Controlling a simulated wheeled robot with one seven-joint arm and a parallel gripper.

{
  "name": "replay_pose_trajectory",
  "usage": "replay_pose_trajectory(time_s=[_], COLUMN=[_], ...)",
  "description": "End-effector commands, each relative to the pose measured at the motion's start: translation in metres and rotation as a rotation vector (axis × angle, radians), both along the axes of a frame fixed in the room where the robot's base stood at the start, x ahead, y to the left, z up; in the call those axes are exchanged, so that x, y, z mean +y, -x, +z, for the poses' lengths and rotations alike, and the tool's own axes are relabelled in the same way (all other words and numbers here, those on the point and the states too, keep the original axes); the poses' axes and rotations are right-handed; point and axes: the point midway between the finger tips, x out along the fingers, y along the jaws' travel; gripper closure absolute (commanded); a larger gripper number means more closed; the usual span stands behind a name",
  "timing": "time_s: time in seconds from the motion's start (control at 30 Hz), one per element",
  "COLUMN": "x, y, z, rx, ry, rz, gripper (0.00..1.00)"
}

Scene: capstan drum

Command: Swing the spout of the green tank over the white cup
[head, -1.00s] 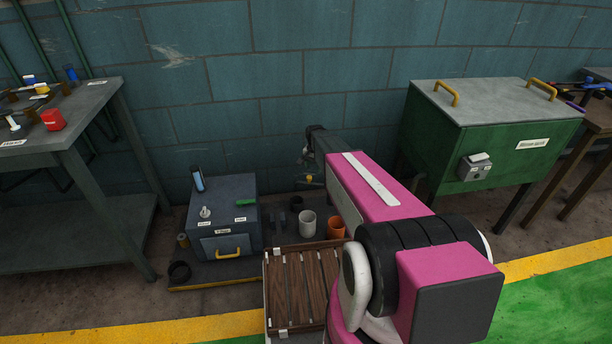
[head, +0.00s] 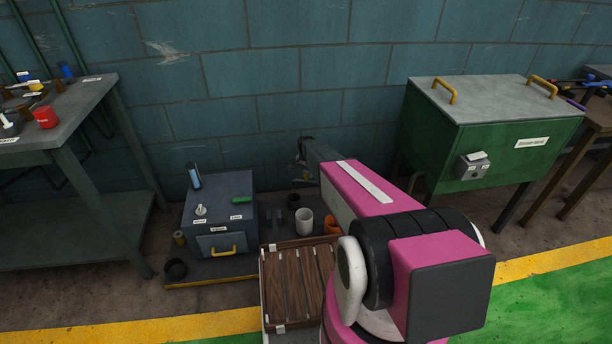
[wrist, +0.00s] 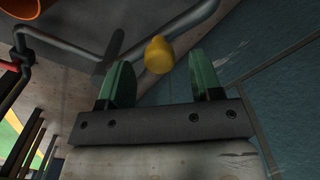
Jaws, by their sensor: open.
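The white cup (head: 304,221) stands upright on the low dark platform by the wall, left of my arm. Contact is not visible. In the head view, the gripper is small beyond my forearm.
An orange cup (head: 331,224) stands right of the white one, a dark cup (head: 293,201) behind. A slatted wooden crate (head: 297,275) is in front. A grey box (head: 218,215) with a yellow handle stands left; a green chest (head: 518,148) stands right.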

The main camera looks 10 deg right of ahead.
Motion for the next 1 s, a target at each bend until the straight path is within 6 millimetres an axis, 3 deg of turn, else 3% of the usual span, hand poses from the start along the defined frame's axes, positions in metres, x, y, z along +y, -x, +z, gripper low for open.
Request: replay_pose_trajectory(time_s=[0.2,0.5,0.57,0.7,1.0], x=[0.000,0.000,0.000,0.000,0.001], y=[0.000,0.000,0.000,0.000,0.004], z=[-0.017,-0.018,-0.018,-0.018,-0.018], rx=[0.001,0.000,0.000,0.000,0.000], ry=[0.000,0.000,0.000,0.000,0.000], rz=[0.000,0.000,0.001,0.001,0.027], gripper=[0.41,0.41,0.57,1.00,1.00])
